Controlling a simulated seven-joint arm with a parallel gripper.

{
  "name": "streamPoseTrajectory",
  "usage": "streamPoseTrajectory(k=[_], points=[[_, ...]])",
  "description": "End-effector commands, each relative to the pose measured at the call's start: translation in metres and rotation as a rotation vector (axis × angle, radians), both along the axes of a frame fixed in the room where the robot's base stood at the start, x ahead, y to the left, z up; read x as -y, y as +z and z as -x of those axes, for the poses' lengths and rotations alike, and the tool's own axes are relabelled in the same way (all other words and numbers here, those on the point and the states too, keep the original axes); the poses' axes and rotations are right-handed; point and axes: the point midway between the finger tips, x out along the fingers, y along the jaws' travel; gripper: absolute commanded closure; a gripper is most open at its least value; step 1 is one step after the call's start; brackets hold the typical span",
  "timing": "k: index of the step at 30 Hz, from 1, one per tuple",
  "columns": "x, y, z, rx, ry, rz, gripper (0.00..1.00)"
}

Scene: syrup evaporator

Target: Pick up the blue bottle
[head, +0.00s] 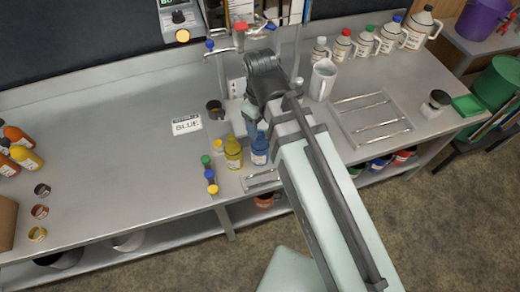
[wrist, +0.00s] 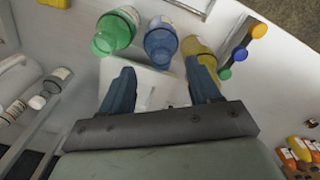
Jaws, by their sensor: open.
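The blue bottle (head: 259,152) stands on the metal bench beside my arm, just right of the yellow bottle (head: 233,155). In the wrist view the blue bottle (wrist: 160,46) lies between a green bottle (wrist: 115,32) and the yellow bottle (wrist: 194,48). My gripper (wrist: 163,76) is open and empty, its two dark blue fingers spread towards the blue bottle, which shows beyond and between the fingertips. I see no contact. In the head view my arm hides the green bottle and most of the gripper.
Several caps (head: 209,174) stand left of the yellow bottle. A card reading BLUE (head: 187,125) lies behind them. A metal tray with rods (head: 343,117), a white pitcher (head: 322,80) and several white jugs (head: 389,36) are to the right. The bench's left-middle is clear.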

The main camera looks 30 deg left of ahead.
Motion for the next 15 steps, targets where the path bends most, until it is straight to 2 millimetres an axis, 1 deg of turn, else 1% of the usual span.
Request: streamPoseTrajectory(k=[5, 15], points=[[0.000, -0.008, 0.001, -0.001, 0.000, 0.001, 0.38], [0.000, -0.043, 0.002, -0.001, 0.000, 0.002, 0.38]])
